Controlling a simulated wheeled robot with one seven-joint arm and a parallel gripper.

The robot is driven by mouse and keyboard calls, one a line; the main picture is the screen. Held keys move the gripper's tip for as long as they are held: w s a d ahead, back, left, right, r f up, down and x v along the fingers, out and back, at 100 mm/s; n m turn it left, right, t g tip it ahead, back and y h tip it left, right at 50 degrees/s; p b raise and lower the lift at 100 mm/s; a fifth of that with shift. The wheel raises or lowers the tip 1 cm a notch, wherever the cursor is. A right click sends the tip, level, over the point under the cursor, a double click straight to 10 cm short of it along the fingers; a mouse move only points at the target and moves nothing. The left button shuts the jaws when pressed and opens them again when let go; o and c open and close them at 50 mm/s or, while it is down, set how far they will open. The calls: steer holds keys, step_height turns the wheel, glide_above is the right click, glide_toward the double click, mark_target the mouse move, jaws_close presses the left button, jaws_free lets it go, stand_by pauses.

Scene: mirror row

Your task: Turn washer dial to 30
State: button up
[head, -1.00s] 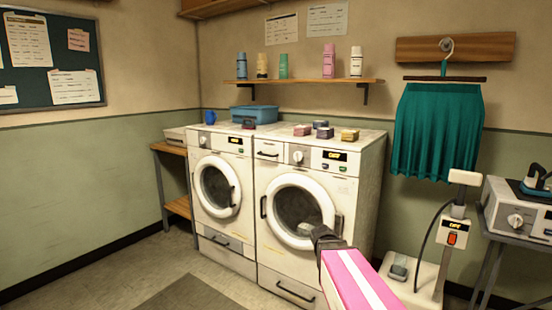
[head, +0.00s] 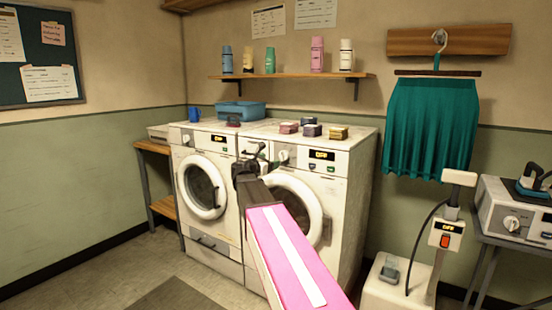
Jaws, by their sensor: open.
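Two white front-loading machines stand side by side, and I cannot tell from labels which is the washer. The left machine (head: 218,246) has a pale dial (head: 186,139) and a display (head: 217,138) reading OFF. The right machine (head: 349,212) has a pale dial (head: 284,156) and a display (head: 321,155) reading OFF. My gripper (head: 259,154) is open, in front of the right machine's upper left panel, just left of its dial. I cannot tell whether it touches anything. My pink arm hides part of the right machine's round door (head: 304,197).
Small boxes (head: 338,132) and a blue basket (head: 241,110) stand on the machines. A bottle shelf (head: 300,76) hangs above. A grey stand with an OFF display (head: 446,228) and an ironing unit (head: 505,215) are at right. Floor at left is clear.

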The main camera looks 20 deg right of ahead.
mark_target(281, 157)
steer(key=x, duration=0.9)
steer(key=shift+d, duration=0.15)
steer(key=c, duration=0.9)
